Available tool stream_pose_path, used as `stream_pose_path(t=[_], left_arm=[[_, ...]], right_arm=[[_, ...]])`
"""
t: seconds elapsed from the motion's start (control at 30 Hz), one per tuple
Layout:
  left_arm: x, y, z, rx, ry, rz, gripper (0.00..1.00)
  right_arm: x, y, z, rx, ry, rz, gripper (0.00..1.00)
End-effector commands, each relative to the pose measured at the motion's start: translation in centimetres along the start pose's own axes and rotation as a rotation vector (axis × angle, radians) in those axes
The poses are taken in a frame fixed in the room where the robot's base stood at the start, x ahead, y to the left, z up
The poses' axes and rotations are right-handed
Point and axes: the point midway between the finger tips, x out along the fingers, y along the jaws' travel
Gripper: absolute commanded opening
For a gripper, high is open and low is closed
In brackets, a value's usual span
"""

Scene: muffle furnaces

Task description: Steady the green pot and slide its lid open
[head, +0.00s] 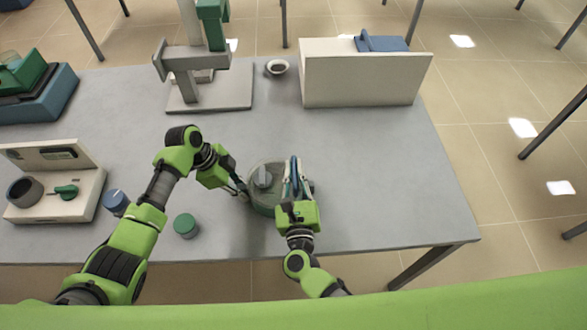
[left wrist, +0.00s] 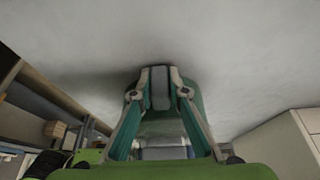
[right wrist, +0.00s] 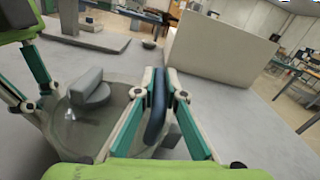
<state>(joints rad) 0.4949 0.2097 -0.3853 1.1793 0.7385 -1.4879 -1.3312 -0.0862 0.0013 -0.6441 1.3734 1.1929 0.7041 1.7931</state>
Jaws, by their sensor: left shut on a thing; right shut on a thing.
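The green pot (head: 256,206) stands on the grey table near its front edge, between my grippers. Its see-through lid (head: 268,188) has a grey knob (head: 263,178) and covers the top; the knob also shows in the right wrist view (right wrist: 89,87). My left gripper (head: 242,188) is shut on a grey side handle (left wrist: 160,88) at the pot's left. My right gripper (head: 294,180) is shut on a dark blue upright handle (right wrist: 156,106) at the right edge. Whether this handle joins the lid or the pot is hidden by the fingers.
A green-topped jar (head: 186,226) and a blue-topped jar (head: 116,201) stand left of the pot. A small bowl (head: 277,67), a stand base (head: 210,92) and a cream box (head: 362,78) are behind. The table right of the pot is clear.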

Motion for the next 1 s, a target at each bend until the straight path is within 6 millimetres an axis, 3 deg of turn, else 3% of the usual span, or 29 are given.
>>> stream_pose_path(t=[1.0], left_arm=[[-0.2, -0.1, 0.4, -0.004, -0.006, -0.002, 0.00]], right_arm=[[0.1, -4.6, -1.0, -0.002, 0.002, -0.011, 0.00]])
